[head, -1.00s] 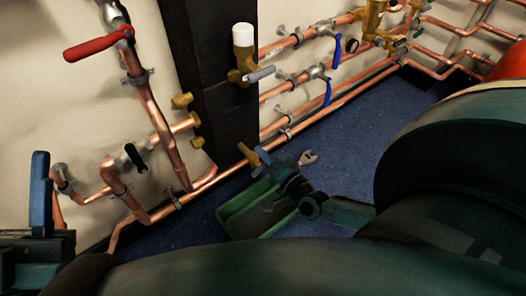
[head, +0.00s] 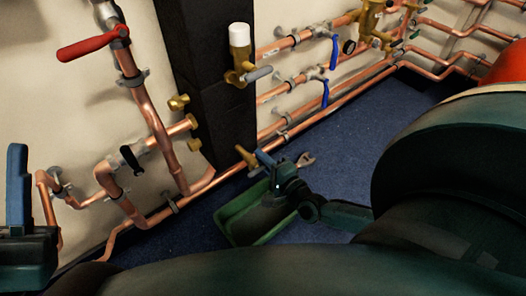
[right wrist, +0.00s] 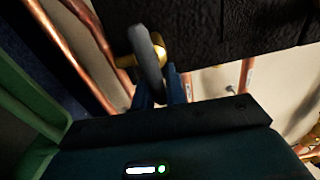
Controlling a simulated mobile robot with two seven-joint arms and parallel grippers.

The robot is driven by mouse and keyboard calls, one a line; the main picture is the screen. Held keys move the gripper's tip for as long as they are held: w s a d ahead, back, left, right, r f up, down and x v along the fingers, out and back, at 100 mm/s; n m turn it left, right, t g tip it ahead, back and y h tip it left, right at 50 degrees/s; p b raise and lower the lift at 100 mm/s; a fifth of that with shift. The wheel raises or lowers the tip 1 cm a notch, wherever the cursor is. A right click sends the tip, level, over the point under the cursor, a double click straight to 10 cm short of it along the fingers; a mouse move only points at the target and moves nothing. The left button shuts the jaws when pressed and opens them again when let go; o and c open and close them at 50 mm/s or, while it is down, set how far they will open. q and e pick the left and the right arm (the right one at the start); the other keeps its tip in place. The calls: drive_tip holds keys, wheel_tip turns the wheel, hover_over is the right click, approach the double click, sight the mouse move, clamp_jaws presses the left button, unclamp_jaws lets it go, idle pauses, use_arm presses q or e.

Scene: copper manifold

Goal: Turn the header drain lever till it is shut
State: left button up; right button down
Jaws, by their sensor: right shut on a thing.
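The header drain is a small brass valve (head: 245,157) low on the copper header pipe, at the foot of the dark column. Its grey lever (right wrist: 146,60) shows in the right wrist view, with brass (right wrist: 159,50) behind it. My right gripper (head: 266,160) is at the lever, and its blue fingers also show in the right wrist view (right wrist: 160,90), shut on the lever's near end. In the head view the fingers hide most of the lever. My left gripper (head: 17,190) is at the lower left edge, away from the valve; only one blue finger shows clearly.
A green tray (head: 238,237) sits on the blue floor below the valve. A red lever (head: 86,47), a black lever (head: 131,160) and blue levers (head: 334,52) are on other pipes.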

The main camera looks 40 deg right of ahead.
use_arm(q)
drive_tip(key=shift+f, duration=0.1)
drive_tip(key=shift+w+f, duration=0.1)
use_arm(e)
drive_tip(key=c, duration=1.5)
unclamp_jaws()
drive_tip(key=shift+f, duration=0.1)
drive_tip(key=shift+o, duration=0.2)
